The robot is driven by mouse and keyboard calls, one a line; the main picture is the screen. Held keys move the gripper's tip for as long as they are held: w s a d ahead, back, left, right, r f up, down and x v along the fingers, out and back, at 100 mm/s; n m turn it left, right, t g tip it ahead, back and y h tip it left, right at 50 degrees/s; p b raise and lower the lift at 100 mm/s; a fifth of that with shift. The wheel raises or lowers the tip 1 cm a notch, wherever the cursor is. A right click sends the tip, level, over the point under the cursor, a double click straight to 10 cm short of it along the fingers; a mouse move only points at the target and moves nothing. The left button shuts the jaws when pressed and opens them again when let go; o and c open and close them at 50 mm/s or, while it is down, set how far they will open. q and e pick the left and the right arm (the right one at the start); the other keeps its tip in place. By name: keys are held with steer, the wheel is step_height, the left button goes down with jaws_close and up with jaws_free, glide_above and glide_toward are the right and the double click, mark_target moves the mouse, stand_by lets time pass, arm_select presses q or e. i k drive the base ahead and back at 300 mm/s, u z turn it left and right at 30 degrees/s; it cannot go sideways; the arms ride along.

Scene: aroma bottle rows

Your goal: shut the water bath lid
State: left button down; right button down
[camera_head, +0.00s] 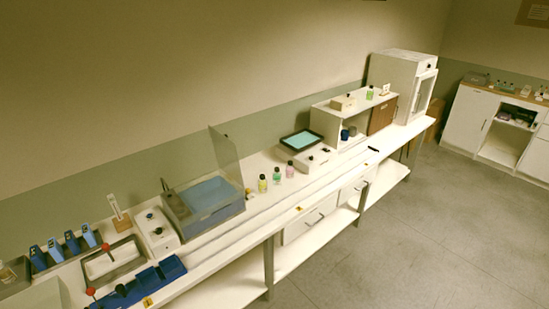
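The water bath (222,213) is a grey box with blue water in its open top, standing on the white bench left of the middle of the head view. Its lid (226,150) looks like a clear panel with a thin frame, standing raised at the bath's back right edge. The lid is up and the water surface is uncovered. Neither of my grippers is in view.
Several small bottles (276,174) with dark caps stand right of the bath. A white device with a dark knob (157,231) stands close to its left. A teal-topped device (301,140) and a shelf unit (345,106) are farther right. Open floor (430,230) lies in front.

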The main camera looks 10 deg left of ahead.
mark_target(224, 163)
steer(key=z, duration=1.2)
steer(key=i, duration=2.9)
steer(key=u, duration=3.6)
steer(key=k, duration=0.5)
steer(key=u, duration=1.05)
steer(key=i, duration=0.75)
steer(key=z, duration=0.2)
